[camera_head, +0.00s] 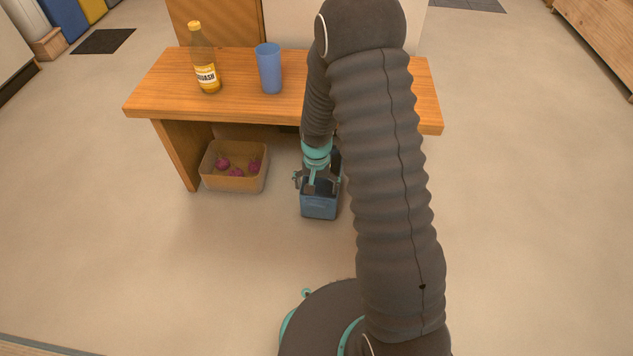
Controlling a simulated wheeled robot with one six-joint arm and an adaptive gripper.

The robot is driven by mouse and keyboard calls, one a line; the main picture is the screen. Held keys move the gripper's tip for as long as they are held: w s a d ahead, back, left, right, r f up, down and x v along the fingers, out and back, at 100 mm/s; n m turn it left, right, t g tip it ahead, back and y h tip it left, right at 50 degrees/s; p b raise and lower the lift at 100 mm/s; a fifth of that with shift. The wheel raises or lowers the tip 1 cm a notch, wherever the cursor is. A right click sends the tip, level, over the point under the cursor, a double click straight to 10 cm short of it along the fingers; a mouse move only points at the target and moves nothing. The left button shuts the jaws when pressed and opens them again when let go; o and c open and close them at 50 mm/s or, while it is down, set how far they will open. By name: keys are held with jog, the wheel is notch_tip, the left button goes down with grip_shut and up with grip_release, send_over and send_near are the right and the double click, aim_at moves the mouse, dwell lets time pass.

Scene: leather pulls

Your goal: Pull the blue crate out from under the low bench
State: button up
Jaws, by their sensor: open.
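The low wooden bench (345,112) stands across the middle of the view. The blue crate (320,207) is on the floor at the bench's front, right of centre under it. Its front face shows, and its back part is hidden by my arm and the bench. My gripper (318,188) is open at the crate's front top edge, pointing down. Its fingers overlap the crate's rim in this view, and I cannot tell whether they touch it.
A tan box (234,181) with several purplish round things sits under the bench at the left. A squash bottle (206,62) and a blue cup (269,68) stand on the bench top. The floor in front of the bench is clear left of my base.

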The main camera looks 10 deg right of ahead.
aim_at(316, 206)
notch_tip(316, 206, down, 11)
jog(key=shift+f+b, duration=0.2)
jog(key=shift+b, duration=0.55)
jog(key=c, duration=1.7)
